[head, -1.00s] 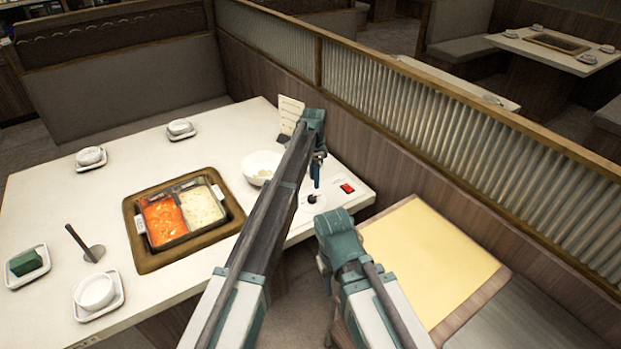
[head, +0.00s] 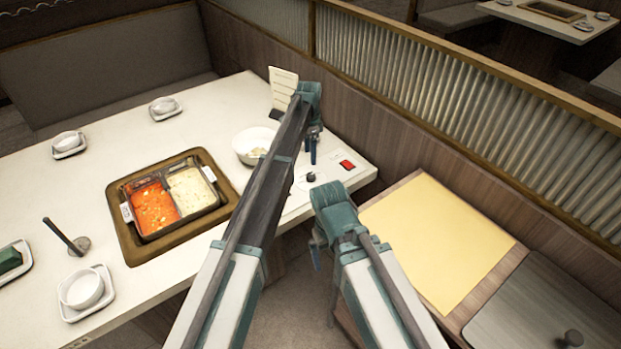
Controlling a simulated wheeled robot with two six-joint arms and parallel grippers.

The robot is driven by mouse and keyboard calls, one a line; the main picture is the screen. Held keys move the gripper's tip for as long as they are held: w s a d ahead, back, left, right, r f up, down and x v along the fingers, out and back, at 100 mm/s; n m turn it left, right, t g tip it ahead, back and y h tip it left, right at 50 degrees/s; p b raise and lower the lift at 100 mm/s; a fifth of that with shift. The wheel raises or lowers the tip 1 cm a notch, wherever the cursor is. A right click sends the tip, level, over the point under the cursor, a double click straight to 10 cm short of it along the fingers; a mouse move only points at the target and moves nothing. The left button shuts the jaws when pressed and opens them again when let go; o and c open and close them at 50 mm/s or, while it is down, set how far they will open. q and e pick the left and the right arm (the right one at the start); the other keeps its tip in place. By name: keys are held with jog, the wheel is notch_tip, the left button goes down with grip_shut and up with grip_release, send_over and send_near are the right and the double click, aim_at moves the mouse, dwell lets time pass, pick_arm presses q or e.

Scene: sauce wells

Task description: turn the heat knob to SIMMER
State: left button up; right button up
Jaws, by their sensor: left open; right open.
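The heat knob (head: 311,177) is a small black knob on a pale panel at the table's right end. Its pointer and label are too small to read. My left gripper (head: 312,158) points down just above and behind the knob, apart from it, with its fingers open and empty. My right gripper (head: 316,258) hangs low in front of the table's end, partly hidden by its own wrist, open and empty. A red switch (head: 347,165) sits on the panel to the right of the knob.
A split pot (head: 222,206) with red and pale broth sits in the white table (head: 38,187). A white bowl (head: 240,146) and a menu card (head: 283,80) stand near my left arm. A side table with a yellow mat (head: 440,240) is at right, below a ribbed partition (head: 450,110).

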aim_at(311, 176)
pick_arm(q)
jog(key=f+b, duration=0.2)
jog(key=f, duration=0.1)
jog(key=f+b, duration=0.6)
jog(key=shift+s+f, duration=0.25)
grip_shut()
jog(key=shift+n, duration=0.4)
jog(key=n, duration=0.4)
jog(key=shift+s, duration=0.1)
jog(key=n, duration=0.4)
jog(key=shift+n, duration=0.4)
